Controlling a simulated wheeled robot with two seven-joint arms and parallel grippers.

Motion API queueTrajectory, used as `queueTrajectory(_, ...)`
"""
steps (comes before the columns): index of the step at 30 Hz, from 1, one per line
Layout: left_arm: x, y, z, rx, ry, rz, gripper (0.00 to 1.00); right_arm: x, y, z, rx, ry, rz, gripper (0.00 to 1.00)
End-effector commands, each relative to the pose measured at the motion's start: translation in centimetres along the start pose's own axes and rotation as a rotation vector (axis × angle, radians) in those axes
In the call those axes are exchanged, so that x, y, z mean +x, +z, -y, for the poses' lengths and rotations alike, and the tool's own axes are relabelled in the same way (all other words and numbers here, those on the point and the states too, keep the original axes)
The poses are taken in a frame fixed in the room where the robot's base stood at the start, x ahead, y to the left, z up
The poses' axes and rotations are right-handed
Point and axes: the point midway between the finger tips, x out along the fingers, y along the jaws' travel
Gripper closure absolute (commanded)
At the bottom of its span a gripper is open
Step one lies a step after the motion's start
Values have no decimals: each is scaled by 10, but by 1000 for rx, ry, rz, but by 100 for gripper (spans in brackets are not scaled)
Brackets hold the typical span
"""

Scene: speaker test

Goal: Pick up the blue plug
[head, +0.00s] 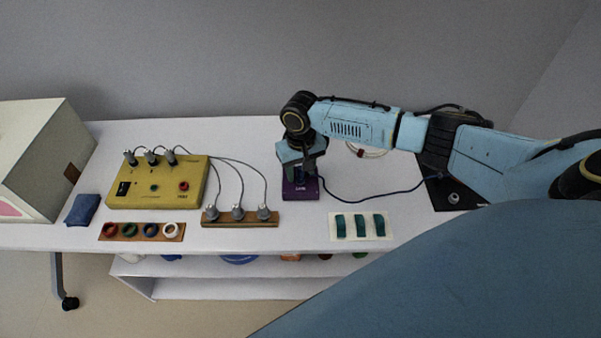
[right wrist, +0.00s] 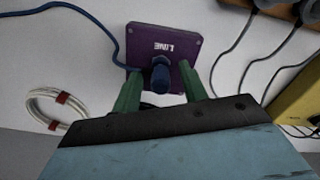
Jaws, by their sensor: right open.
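The blue plug (right wrist: 160,74) stands in a purple box (right wrist: 176,32) marked LINE in the right wrist view, with a blue cable beside the box. My right gripper (right wrist: 159,76) is open, with one green finger on each side of the plug; I cannot tell whether they touch it. In the head view my right gripper (head: 302,164) is directly over the purple box (head: 300,193) and mostly hides the plug. The blue cable (head: 375,197) runs from the box to a black panel (head: 452,194) at the right. My left gripper is not in view.
A yellow box (head: 160,184) with grey cables leads to a wooden strip (head: 240,220) of grey plugs left of the purple box. A card of green pieces (head: 360,225) lies to the right. A coiled white cable (right wrist: 45,108) lies nearby. Coloured rings (head: 150,230) sit front left.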

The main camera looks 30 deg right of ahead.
Motion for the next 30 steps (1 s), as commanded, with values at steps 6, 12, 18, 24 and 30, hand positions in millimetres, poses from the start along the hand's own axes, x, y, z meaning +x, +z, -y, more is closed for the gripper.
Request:
queueTrajectory(6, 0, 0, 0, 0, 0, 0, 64, 0, 0, 0, 0, 0, 0, 73)
queueTrajectory(12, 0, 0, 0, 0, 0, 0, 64, -1, 0, 0, 0, 0, 0, 99)
queueTrajectory(18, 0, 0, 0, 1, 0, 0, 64, -1, 0, 0, 0, 0, 0, 100)
queueTrajectory(24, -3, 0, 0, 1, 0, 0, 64, -13, 0, 0, 0, -1, -1, 100)
queueTrajectory(30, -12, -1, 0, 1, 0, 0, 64, -53, -1, 0, -1, -2, -4, 100)
